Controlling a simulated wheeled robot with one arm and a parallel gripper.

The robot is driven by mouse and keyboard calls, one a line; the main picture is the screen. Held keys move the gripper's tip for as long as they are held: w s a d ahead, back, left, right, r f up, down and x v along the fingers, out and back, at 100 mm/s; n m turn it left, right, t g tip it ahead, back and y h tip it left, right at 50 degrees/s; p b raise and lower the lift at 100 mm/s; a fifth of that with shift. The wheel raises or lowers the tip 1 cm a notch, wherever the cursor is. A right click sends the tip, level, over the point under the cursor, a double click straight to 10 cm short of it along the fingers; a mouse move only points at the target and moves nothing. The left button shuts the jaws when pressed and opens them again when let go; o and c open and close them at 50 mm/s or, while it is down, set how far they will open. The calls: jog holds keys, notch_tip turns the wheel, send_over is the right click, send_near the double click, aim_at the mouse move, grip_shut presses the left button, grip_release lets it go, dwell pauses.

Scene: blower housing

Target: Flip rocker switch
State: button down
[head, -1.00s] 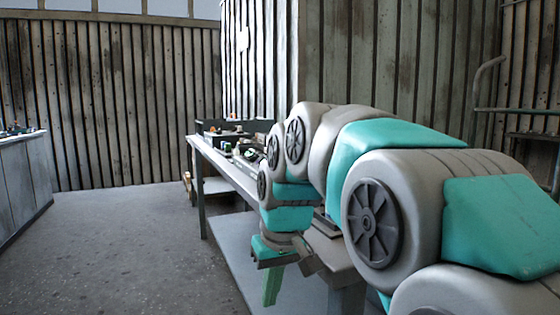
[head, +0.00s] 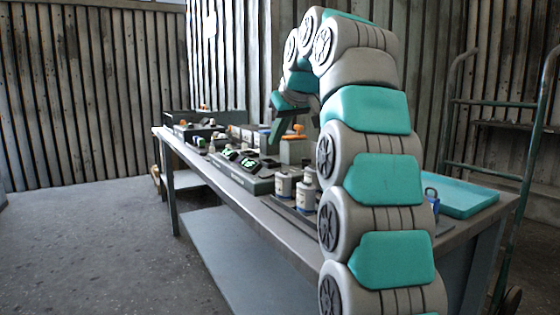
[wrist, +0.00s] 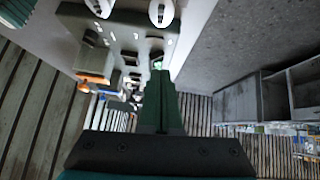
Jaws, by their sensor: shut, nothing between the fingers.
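My gripper (head: 277,131) is shut and empty, held in the air above the long workbench in the head view. Its green fingers (wrist: 160,90) lie together in the middle of the wrist view. A green-grey device panel (head: 258,184) with dark, green-lit parts lies on the bench below and left of the gripper. In the wrist view, a panel with several dark switch-like parts (wrist: 131,58) shows above and left of the fingertips. The fingers look apart from it. I cannot tell which part is the rocker switch.
White canisters (head: 283,185) stand on the bench (head: 230,181) near my arm. A teal tray (head: 460,197) lies at the right end. Boxes (head: 205,122) stand at the far end. A hand trolley (head: 490,168) stands at the right. Floor at left is clear.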

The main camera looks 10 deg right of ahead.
jog(key=w+d+r, duration=0.1)
jog(key=w+r, duration=0.1)
send_over(272, 179)
jog(key=f, duration=0.5)
jog(key=f+b, duration=0.1)
jog(key=f, duration=0.1)
jog(key=shift+w+a+f, duration=0.15)
jog(key=shift+a+f, duration=0.15)
jog(key=shift+f, duration=0.05)
jog(key=shift+d+f, duration=0.15)
jog(key=shift+f, duration=0.7)
jog(key=shift+d+f, duration=0.1)
jog(key=shift+f, duration=0.75)
jog(key=shift+f, duration=0.15)
